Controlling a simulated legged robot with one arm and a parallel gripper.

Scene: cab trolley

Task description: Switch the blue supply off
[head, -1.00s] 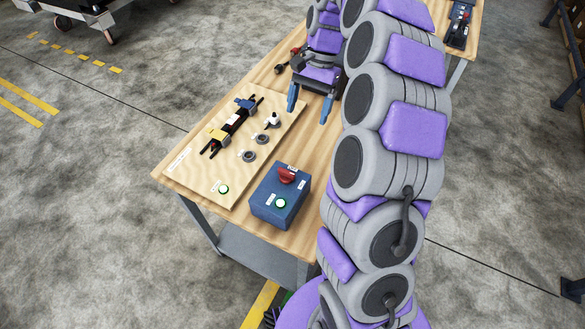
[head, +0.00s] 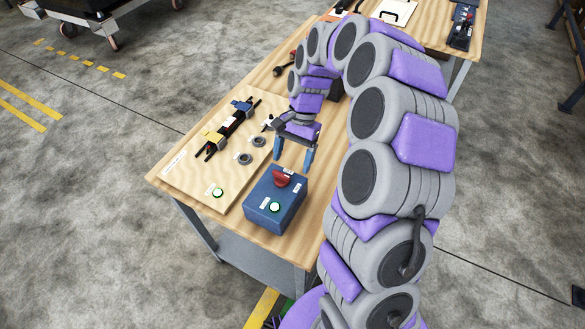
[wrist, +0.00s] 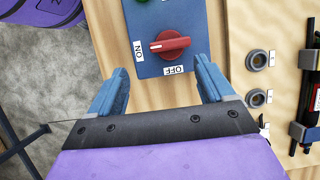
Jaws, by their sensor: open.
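The blue supply box (head: 262,200) stands at the near end of the bench, with a red rotary knob (head: 281,181) and a lit green lamp (head: 275,207) on top. In the wrist view the knob (wrist: 170,44) lies sideways, its marked end towards the ON label (wrist: 138,50) at left. The OFF label (wrist: 174,70) is below it. My gripper (head: 293,157) is open and empty, just beyond the box in the head view. In the wrist view its two blue fingers point towards the knob from either side, apart from it.
A light wooden board (head: 185,177) lies left of the box. It bears a black-and-red part with blue and yellow clamps (head: 228,132), round sockets (head: 245,158) and a green lamp (head: 217,192). Dark tools (head: 285,68) lie farther back on the bench. The bench's near edge is close to the box.

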